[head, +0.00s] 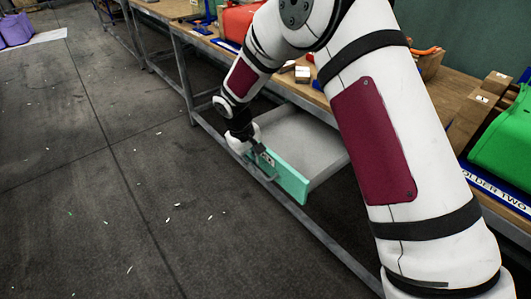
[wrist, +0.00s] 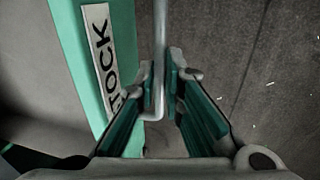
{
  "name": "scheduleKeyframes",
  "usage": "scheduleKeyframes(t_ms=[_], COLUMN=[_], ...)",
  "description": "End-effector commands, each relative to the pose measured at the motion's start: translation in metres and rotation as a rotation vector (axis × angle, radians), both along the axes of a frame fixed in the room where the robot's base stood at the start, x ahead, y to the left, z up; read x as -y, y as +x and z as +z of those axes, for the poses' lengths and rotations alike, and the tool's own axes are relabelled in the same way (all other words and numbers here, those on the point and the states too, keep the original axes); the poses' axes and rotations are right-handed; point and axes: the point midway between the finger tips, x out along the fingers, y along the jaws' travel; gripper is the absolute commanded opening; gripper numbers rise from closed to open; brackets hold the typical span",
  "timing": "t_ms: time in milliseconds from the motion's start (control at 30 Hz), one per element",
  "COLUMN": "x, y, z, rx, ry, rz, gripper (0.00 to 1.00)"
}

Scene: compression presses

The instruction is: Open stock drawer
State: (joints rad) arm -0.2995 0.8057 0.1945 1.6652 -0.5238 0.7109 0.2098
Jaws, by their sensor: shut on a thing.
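The stock drawer (head: 293,183) has a teal front and a grey tray, and stands pulled out from under the workbench in the head view. Its tray (head: 300,140) looks empty where it shows; my arm hides part of it. In the wrist view the teal front (wrist: 75,50) carries a label (wrist: 108,55) whose visible letters read "TOCK". My gripper (head: 257,160) is at the drawer front. In the wrist view my gripper (wrist: 165,90) is shut on the grey bar handle (wrist: 160,45), which runs between its fingers.
The workbench (head: 455,95) runs along the right, with cardboard boxes (head: 468,120), a green bin (head: 505,135) and a red bin (head: 238,22) on top. A metal rail (head: 330,238) runs low beneath the drawer. The floor (head: 110,190) to the left is clear apart from small scraps.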

Motion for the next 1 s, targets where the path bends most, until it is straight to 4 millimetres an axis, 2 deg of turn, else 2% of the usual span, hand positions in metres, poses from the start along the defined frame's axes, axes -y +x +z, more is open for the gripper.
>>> scheduleKeyframes(t_ms=[167, 533, 567, 600, 633, 1000], x=[-0.0106, -0.0116, -0.0116, -0.0115, -0.0113, -0.0112], y=[-0.0068, -0.0072, -0.0072, -0.0071, -0.0071, -0.0072], z=[0.0001, 0.0001, 0.0001, 0.0001, 0.0001, 0.0039], rx=[0.000, 0.001, 0.001, 0.001, 0.001, 0.002], ry=[0.002, 0.002, 0.002, 0.002, 0.002, 0.001], rz=[-0.001, -0.001, -0.001, -0.001, -0.001, -0.001], gripper=[0.00, 0.00, 0.16, 0.25, 0.30, 0.30])
